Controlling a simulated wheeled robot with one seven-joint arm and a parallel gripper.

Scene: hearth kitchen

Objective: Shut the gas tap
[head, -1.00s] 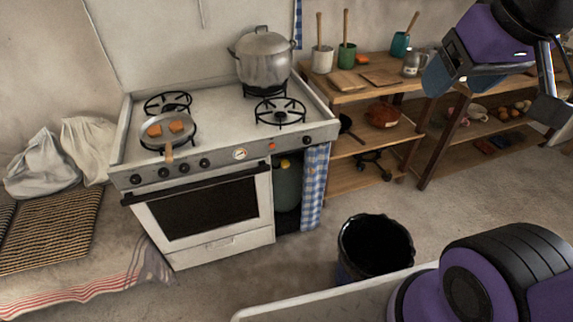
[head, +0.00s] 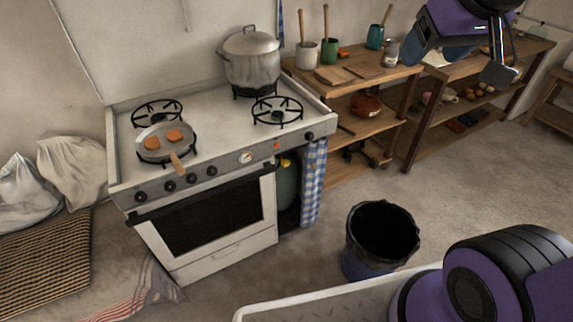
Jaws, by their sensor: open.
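A greenish gas cylinder (head: 287,190) stands in the dark, narrow bay right of the oven, partly hidden by the oven side and a blue checked cloth (head: 313,182). A small yellow part (head: 285,162) shows at its top, which looks like the tap. It is too small to tell which way it is turned. My gripper (head: 453,62) is at the upper right, open and empty, in front of the wooden shelves. It is well to the right of the cylinder and apart from it.
The white stove (head: 210,215) bears a pan (head: 165,145) with orange pieces and a lidded pot (head: 251,62). A dark bin (head: 382,235) stands on the floor in front of the shelves (head: 365,95). Floor between bin and oven is clear. Sacks (head: 75,170) lie at left.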

